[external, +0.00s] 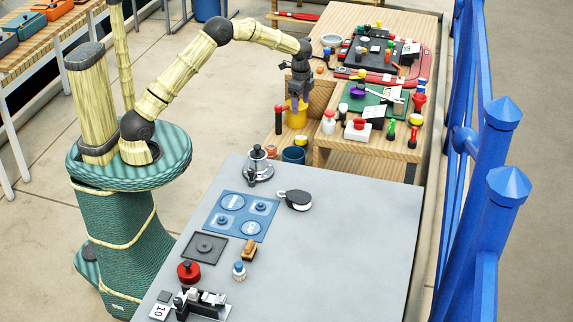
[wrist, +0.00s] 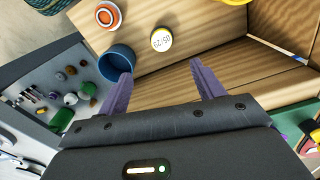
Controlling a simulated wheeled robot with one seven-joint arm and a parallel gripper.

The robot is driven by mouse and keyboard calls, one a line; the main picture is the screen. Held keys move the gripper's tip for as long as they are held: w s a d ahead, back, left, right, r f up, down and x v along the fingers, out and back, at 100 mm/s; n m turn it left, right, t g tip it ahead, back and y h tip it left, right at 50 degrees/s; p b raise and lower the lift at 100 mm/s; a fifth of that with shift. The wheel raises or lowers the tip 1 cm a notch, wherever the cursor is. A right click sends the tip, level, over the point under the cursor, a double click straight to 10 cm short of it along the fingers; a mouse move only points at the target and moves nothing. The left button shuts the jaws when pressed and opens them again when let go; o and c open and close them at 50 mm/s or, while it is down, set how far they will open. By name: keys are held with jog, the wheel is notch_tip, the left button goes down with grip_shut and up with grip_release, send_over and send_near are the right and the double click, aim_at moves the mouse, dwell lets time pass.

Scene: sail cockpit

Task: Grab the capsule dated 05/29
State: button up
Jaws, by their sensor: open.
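The capsule dated 05/29 (wrist: 161,39) is a small yellow one with a round white top, and its printed date reads tilted in the wrist view. It stands on a wooden surface, just beyond the gap between my fingertips in the picture. A small yellow and white top in the external view (external: 300,141) looks like the same capsule. My gripper (wrist: 161,70) is open with nothing between its purple fingers. In the external view my gripper (external: 297,104) points down in front of or over a yellow cylinder (external: 297,118).
An orange capsule (wrist: 106,15) and a blue cup (wrist: 117,62) stand close to the dated capsule. Wooden panels (wrist: 215,80) rise on the right. The grey table (external: 350,230) and a crowded wooden bench (external: 390,148) flank this spot.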

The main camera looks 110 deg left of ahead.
send_over(302, 138)
jog(key=f, duration=1.1)
jog(key=shift+s+d+f+b, duration=0.1)
jog(key=shift+s+b, duration=0.25)
jog(key=shift+f, duration=0.55)
jog(key=shift+w+f, duration=0.15)
jog(key=shift+f, duration=1.15)
jog(key=shift+w+f, duration=0.15)
jog(key=shift+f, duration=1.15)
jog(key=c, duration=0.9)
